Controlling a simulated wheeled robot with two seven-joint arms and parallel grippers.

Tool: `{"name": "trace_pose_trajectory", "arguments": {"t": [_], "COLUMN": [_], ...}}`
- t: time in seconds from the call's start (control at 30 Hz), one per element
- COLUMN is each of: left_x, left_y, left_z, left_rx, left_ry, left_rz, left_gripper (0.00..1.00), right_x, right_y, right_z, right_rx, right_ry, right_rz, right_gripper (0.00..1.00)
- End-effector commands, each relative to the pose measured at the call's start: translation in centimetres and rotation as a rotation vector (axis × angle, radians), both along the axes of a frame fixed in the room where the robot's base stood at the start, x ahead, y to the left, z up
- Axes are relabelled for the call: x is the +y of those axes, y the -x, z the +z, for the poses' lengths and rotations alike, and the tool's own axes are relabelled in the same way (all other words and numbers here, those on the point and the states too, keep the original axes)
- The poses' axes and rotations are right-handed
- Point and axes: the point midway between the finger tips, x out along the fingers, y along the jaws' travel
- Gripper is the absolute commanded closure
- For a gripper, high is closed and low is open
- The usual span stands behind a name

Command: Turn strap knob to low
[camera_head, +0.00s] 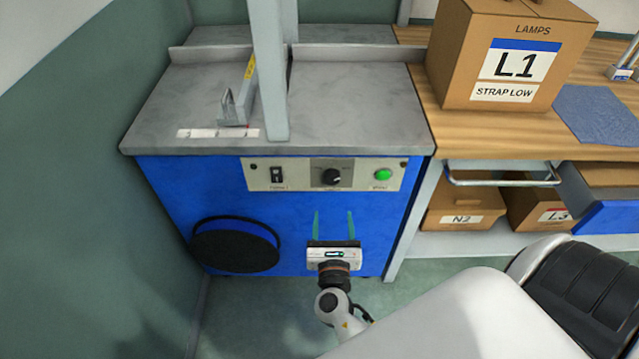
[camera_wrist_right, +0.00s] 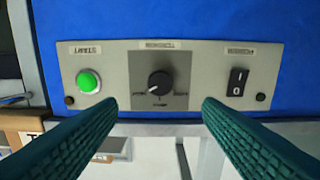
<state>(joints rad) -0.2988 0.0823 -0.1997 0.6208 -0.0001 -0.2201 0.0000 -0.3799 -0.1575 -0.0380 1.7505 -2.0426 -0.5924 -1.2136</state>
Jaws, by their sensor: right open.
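The black strap knob (camera_head: 331,177) is in the middle of the light control panel (camera_head: 260,182) on the blue machine's front. In the right wrist view the knob (camera_wrist_right: 160,84) appears upside down on a grey plate, with small labels below it too blurred to read. A pale mark on the knob seems to point to the lower left there, but its setting is unclear. My right gripper (camera_head: 333,224) is open and empty, below and in front of the panel. In the wrist view its teal fingers (camera_wrist_right: 159,104) are either side of the knob, apart from it. My left gripper is out of view.
The panel also has a power rocker switch (camera_head: 276,175) and a green start button (camera_head: 382,174). A black reel (camera_head: 236,246) sits low on the machine's front. A box (camera_head: 508,58) marked "L1, STRAP LOW" stands on the wooden bench.

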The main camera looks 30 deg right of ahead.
Motion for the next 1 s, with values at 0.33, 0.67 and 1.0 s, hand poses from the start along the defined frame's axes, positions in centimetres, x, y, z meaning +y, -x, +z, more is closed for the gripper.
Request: {"name": "trace_pose_trajectory", "arguments": {"t": [0.33, 0.67, 1.0], "left_x": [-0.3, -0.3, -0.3], "left_y": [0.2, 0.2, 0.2], "left_z": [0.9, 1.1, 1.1], "left_rx": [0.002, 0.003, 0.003], "left_ry": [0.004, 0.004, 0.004], "left_rz": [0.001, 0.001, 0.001], "left_gripper": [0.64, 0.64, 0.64], "right_x": [-3.4, -5.6, -5.8], "right_y": [-5.8, -9.3, -9.6], "right_z": [0.2, 0.0, -0.1], "right_rx": [-0.003, 0.0, 0.0], "right_ry": [-0.006, -0.006, -0.007], "right_rz": [0.0, 0.002, 0.002], "right_gripper": [0.4, 0.4, 0.4]}}
